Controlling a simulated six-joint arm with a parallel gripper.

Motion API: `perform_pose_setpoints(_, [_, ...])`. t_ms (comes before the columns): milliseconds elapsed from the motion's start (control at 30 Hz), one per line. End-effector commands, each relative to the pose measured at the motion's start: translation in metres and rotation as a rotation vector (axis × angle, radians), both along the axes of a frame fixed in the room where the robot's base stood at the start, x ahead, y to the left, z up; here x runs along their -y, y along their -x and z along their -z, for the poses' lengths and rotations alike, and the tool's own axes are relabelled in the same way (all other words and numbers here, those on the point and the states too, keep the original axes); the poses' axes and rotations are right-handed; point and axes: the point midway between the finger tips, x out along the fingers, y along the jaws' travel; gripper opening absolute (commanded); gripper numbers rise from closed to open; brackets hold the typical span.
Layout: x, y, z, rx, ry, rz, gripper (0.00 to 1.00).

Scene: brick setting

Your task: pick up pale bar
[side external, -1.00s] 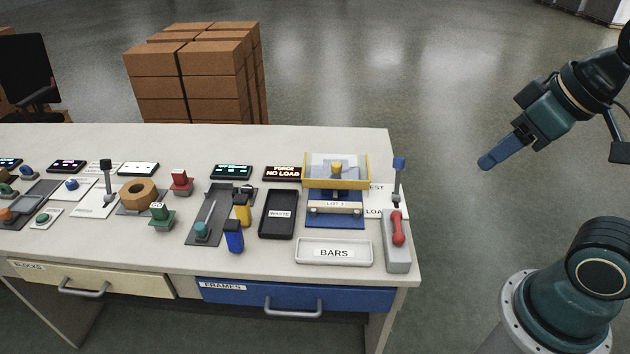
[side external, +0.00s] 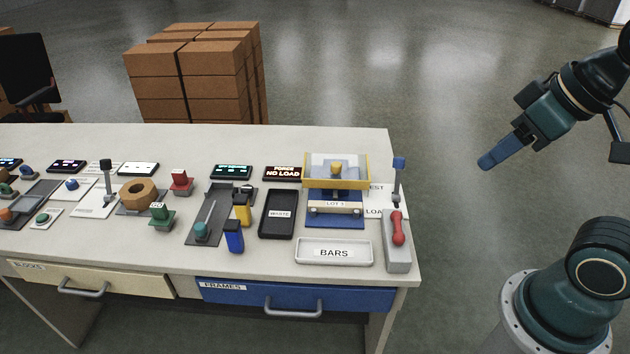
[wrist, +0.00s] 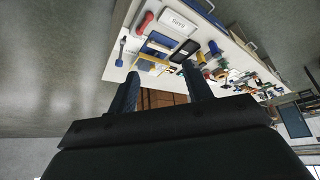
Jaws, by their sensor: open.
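The pale bar (side external: 350,209) is a cream strip that appears to carry a "LOT 1" label. It lies across a blue fixture (side external: 335,222) in front of a yellow-framed guard (side external: 306,183) near the right end of the table. My gripper (side external: 486,164) hangs in the air beyond the table's right edge, well apart from the bar. In the wrist view my gripper's two blue fingers (wrist: 158,82) stand wide apart with nothing between them. The blue fixture (wrist: 160,40) shows small beyond them; the bar is too small to make out surely there.
A white tray labelled BARS (side external: 303,255) and a black WASTE tray (side external: 266,226) stand near the fixture. A red-handled switch box (side external: 398,258) and a blue-knobbed lever (side external: 398,164) stand to its right. The left side is crowded. Air between gripper and table is clear.

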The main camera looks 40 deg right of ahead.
Motion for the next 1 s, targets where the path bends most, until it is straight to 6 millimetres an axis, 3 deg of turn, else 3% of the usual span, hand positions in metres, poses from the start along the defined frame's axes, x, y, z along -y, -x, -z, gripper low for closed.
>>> perform_pose_setpoints(333, [0.0, -0.001, 0.0, -0.001, -0.004, 0.008, 0.48])
perform_pose_setpoints(533, [0.0, -0.014, -0.002, -0.014, -0.044, 0.076, 0.48])
perform_pose_setpoints(667, [-0.001, -0.032, -0.002, -0.03, -0.099, 0.17, 0.48])
perform_pose_setpoints(1000, [0.003, -0.098, 0.006, -0.086, -0.295, 0.519, 0.48])
